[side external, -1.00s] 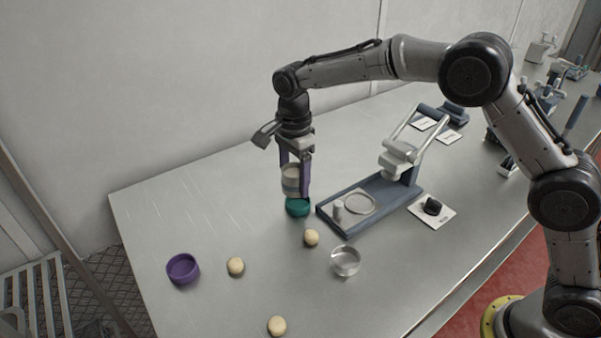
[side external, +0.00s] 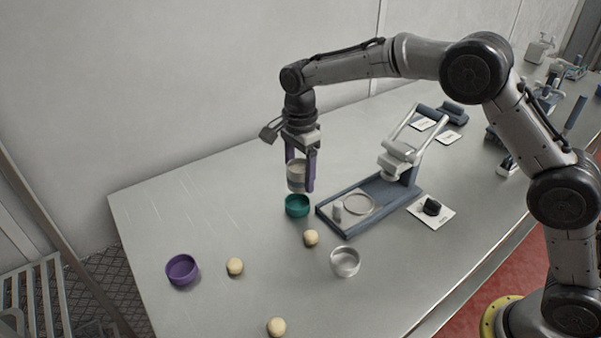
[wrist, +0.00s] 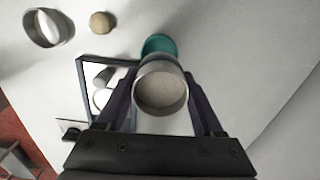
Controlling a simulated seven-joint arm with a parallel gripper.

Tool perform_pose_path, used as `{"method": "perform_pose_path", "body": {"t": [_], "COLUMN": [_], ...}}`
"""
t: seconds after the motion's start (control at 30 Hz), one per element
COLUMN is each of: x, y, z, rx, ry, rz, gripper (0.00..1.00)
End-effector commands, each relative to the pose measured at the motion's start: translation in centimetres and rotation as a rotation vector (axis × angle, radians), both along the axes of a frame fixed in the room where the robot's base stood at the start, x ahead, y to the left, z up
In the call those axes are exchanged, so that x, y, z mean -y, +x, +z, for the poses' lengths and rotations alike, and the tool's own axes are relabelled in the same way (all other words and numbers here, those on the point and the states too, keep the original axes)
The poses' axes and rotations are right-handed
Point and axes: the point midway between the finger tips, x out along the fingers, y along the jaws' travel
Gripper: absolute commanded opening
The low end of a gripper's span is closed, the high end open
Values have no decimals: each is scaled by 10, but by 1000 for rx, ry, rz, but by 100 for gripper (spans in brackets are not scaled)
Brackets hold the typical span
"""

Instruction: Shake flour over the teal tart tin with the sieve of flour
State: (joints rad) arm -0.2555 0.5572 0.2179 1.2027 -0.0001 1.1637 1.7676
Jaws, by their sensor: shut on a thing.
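The sieve of flour (side external: 296,176) is a round cup with a grey band. In the wrist view the sieve (wrist: 160,88) is filled with pale flour. My gripper (side external: 301,180) is shut on the sieve, with one finger on each side, and holds it upright above the table. The teal tart tin (side external: 297,208) stands on the table just below the sieve, with a gap between them. In the wrist view the teal tin (wrist: 158,43) shows partly behind the sieve, which hides the rest. I cannot tell whether flour is in the tin.
A dark press with a lever (side external: 388,190) stands close to the right of the teal tin. A metal tin (side external: 345,262), a purple tin (side external: 182,270) and dough balls (side external: 235,266) lie towards the front. The table left of the teal tin is clear.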

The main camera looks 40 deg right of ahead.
Motion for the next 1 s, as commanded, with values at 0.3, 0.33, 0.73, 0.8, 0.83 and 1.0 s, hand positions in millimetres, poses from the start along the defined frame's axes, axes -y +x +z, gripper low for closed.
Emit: {"method": "perform_pose_path", "body": {"t": [0.3,0.33,0.73,0.8,0.83,1.0], "x": [-23,-22,-22,-22,-22,-22], "y": [-6,-6,-6,-6,-5,-6], "z": [1,1,14,21,24,31], "rx": [2,2,4,4,5,2], "ry": [0,0,1,1,1,0], "rz": [1,1,1,1,1,1], "gripper": [7,7,7,7,7,7]}}
